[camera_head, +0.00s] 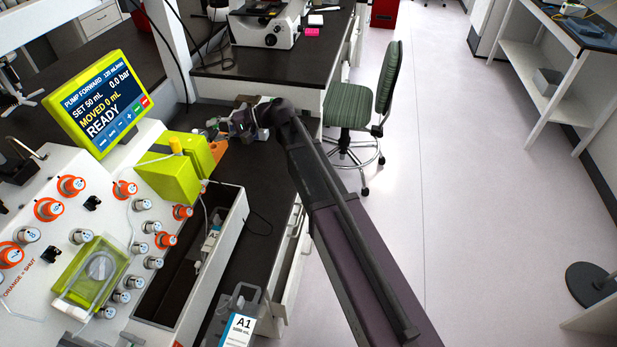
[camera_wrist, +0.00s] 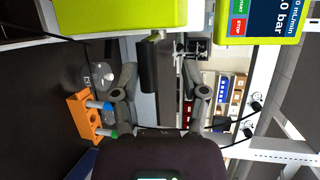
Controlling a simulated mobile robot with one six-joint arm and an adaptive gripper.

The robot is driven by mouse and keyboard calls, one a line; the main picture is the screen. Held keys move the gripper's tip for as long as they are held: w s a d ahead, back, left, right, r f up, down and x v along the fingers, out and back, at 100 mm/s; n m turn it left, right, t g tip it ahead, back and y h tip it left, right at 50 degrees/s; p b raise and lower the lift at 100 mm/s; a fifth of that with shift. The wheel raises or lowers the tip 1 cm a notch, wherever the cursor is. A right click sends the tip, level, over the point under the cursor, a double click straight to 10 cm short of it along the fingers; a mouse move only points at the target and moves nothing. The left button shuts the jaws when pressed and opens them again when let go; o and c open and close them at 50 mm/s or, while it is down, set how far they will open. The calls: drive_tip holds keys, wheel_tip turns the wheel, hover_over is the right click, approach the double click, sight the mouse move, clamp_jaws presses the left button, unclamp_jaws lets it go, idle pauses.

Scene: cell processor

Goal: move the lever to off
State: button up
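In the wrist view, a black block-shaped handle (camera_wrist: 156,64), which looks like the lever, hangs beside the lime-green housing (camera_wrist: 120,14). My gripper (camera_wrist: 160,82) is open, with a finger on either side of the handle in the picture. I cannot tell whether the handle is between the fingers or beyond them; no contact shows. In the head view, my gripper (camera_head: 243,121) is above the dark bench, to the right of the lime-green housing (camera_head: 170,172). There the lever cannot be made out. No off marking is readable.
The lime-framed screen (camera_head: 103,103) reads READY and stands left of the housing. An orange rack (camera_wrist: 84,117) with capped tubes is close to my gripper's left in the wrist view. A microscope (camera_head: 268,25) stands behind. The floor (camera_head: 470,180) at right is clear.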

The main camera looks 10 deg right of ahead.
drive_tip(key=s+p+v, duration=0.1)
drive_tip(key=p+v, duration=0.1)
drive_tip(key=v, duration=1.1)
drive_tip(key=s+d+f+h+b, duration=0.1)
drive_tip(key=s+d+f+h, duration=0.9)
drive_tip(key=f, duration=0.4)
drive_tip(key=shift+s+d+f+t, duration=0.3)
drive_tip(key=shift+s+d+t, duration=0.1)
drive_tip(key=shift+s+d, duration=0.35)
drive_tip(key=s+d+f+h, duration=0.2)
drive_tip(key=s+d+h, duration=0.3)
drive_tip(key=d, duration=0.4)
drive_tip(key=shift+s+d+h, duration=0.3)
drive_tip(key=shift+s+d, duration=0.05)
drive_tip(key=shift+s, duration=0.5)
